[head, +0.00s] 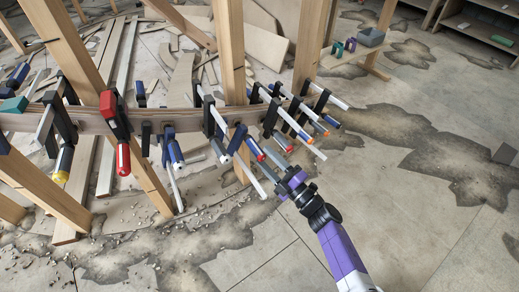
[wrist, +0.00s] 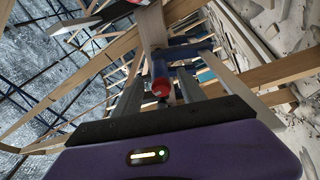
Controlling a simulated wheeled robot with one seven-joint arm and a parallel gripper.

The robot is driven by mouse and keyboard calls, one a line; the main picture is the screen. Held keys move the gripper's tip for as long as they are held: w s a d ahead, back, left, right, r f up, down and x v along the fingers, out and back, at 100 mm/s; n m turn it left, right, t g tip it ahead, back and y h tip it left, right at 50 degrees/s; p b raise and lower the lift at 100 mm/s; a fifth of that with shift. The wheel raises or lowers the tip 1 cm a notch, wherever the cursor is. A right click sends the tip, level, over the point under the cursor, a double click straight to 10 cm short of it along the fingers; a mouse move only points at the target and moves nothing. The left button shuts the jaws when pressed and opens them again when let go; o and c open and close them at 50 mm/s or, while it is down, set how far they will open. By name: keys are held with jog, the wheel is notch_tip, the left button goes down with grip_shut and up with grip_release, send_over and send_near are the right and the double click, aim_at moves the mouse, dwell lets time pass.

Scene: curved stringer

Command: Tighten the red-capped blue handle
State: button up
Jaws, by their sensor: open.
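The red-capped blue handle (head: 255,148) belongs to a clamp on the curved wooden stringer, near the middle of the head view. In the wrist view the blue handle (wrist: 158,66) points towards the camera, with its red cap (wrist: 161,88) nearest. My gripper (head: 270,163) reaches up from the lower right to the cap end of this handle. Its two grey fingers are open and stand apart on either side of the cap in the wrist view. I cannot tell whether either finger touches the handle.
The curved stringer (head: 95,122) crosses between upright wooden posts (head: 231,60). Several other clamps sit close on both sides, including a red one (head: 114,115) at left and a crowded group (head: 305,105) at right. The stained floor (head: 420,225) at lower right is clear.

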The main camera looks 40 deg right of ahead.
jog(key=shift+v, duration=1.4)
jog(key=a+v, duration=0.1)
jog(key=v, duration=0.6)
jog(key=shift+s+p, duration=0.35)
